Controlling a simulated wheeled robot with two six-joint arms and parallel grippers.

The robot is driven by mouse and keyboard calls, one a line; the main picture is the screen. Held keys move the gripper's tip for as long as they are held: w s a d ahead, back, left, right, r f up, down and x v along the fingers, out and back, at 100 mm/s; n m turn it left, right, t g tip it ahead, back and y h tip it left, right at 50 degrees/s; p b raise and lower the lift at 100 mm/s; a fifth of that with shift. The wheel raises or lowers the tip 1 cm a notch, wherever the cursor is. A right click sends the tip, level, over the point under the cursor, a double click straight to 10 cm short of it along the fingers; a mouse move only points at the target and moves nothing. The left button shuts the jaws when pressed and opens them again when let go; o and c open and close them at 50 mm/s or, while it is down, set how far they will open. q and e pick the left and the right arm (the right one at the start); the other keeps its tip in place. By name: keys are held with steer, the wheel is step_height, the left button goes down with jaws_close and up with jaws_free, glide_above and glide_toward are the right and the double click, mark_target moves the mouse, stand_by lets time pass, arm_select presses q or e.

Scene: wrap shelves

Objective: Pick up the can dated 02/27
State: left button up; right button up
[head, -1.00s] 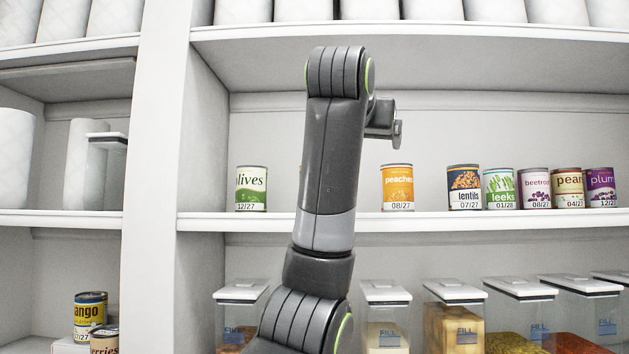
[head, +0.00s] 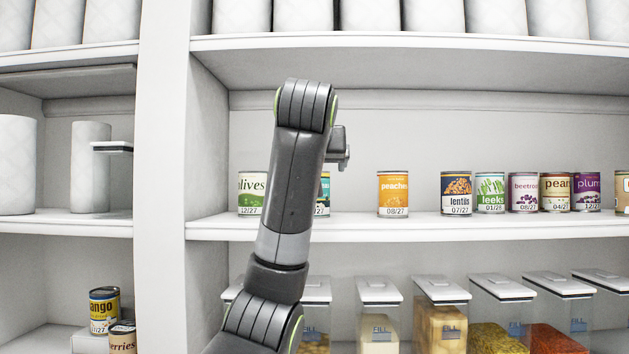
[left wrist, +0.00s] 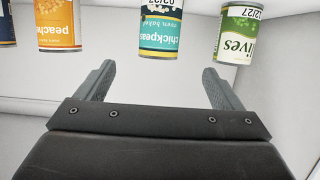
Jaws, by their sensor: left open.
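The can dated 02/27 is a teal and white chickpeas can (left wrist: 161,28), at the top middle of the left wrist view, where the cans appear upside down. In the head view only a strip of this can (head: 325,197) shows behind my arm, on the middle shelf. My left gripper (left wrist: 158,72) is open and empty, its fingers apart and pointing toward the chickpeas can, with a gap between. My right gripper is in neither view.
An olives can (head: 251,193) and a peaches can (head: 393,194) flank the chickpeas can. A lentils can (head: 456,193) and several others stand further right on the shelf (head: 400,228). Clear containers (head: 440,315) stand below; white rolls line the shelf above.

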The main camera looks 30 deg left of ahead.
arm_select(q)
steer(key=p+x, duration=0.5)
steer(key=x, duration=0.2)
steer(key=shift+w+a+f, duration=0.1)
steer(key=shift+w+a, duration=0.1)
steer(key=shift+w, duration=0.05)
steer(key=shift+w+a+f, duration=0.1)
steer(key=shift+w+f, duration=0.05)
steer(key=shift+w, duration=0.05)
steer(key=shift+w+a+p, duration=0.1)
steer(key=shift+w+p, duration=0.1)
steer(key=shift+p, duration=0.4)
steer(key=p+x, duration=0.4)
steer(key=shift+w+r, duration=0.2)
steer(key=shift+r, duration=0.05)
steer(key=shift+w+a+f, duration=0.2)
steer(key=shift+d, duration=0.1)
